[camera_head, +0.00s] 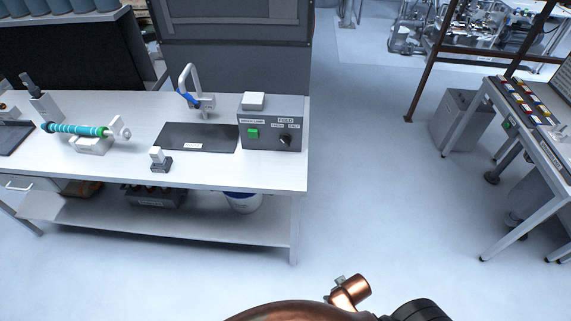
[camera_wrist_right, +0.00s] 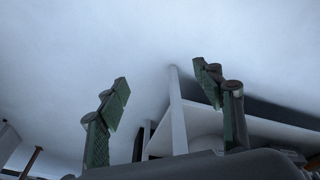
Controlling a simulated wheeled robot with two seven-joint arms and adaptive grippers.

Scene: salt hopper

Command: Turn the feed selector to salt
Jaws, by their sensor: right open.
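The feed selector (camera_head: 285,141) is a small dark knob on the front of a grey control box (camera_head: 268,131), under a label that reads FEED. The box stands at the right end of the white workbench in the head view. A green button (camera_head: 253,134) sits left of the knob. My right gripper (camera_wrist_right: 165,90) shows in the right wrist view with its two green fingers apart and nothing between them. In the head view only part of my arm shows at the bottom edge, well short of the bench. My left gripper is not in view.
The white workbench (camera_head: 220,179) also holds a dark mat (camera_head: 198,138), a small block stand (camera_head: 160,160) and a teal cylinder (camera_head: 80,129) on a white support. A bucket (camera_head: 243,202) stands on the lower shelf. The floor right of the bench is clear up to another table.

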